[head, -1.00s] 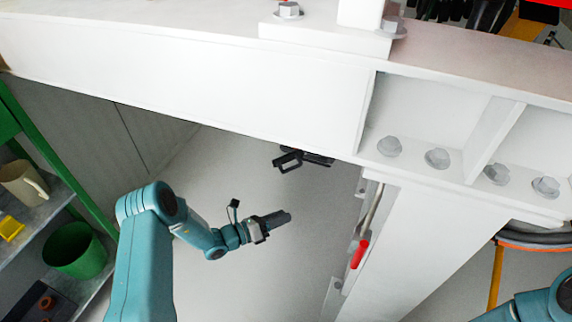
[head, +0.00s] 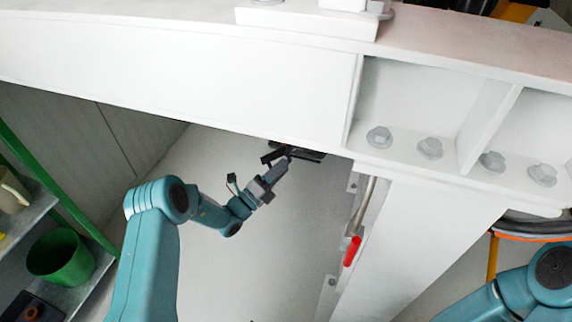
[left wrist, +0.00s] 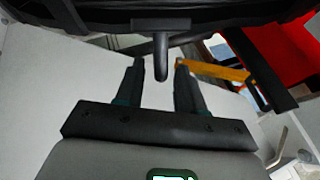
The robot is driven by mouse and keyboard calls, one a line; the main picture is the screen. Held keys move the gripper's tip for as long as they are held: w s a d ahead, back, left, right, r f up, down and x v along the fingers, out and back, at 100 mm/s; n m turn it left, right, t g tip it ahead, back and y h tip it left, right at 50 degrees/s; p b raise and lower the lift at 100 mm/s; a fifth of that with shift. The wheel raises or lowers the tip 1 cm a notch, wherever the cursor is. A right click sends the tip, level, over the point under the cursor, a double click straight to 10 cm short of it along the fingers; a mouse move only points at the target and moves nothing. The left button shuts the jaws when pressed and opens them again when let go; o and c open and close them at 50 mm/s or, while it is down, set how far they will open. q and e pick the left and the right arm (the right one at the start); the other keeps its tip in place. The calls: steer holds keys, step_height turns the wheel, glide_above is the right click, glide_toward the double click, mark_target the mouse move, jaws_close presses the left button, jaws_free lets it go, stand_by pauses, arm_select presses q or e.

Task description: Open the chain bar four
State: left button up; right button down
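A black part with a handle (head: 298,151) shows under the white beam in the head view. I cannot tell for sure whether it is chain bar four. My left gripper (head: 283,167) is at this handle and partly overlaps it. In the left wrist view, the two fingers of my left gripper (left wrist: 160,72) are spread. A dark, round-ended peg or handle end (left wrist: 161,62) shows between their tips, with visible gaps on both sides. No firm hold shows. My right gripper is out of view.
The white beam (head: 180,75) runs above my left arm. A white post with a red-gripped lever (head: 352,250) stands to the right. A shelf with a green bin (head: 62,257) is at the left. Below the beam there is open floor.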

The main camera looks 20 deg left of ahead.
arm_select(q)
steer(key=shift+x, duration=1.45)
jaws_close()
steer(key=shift+r, duration=0.1)
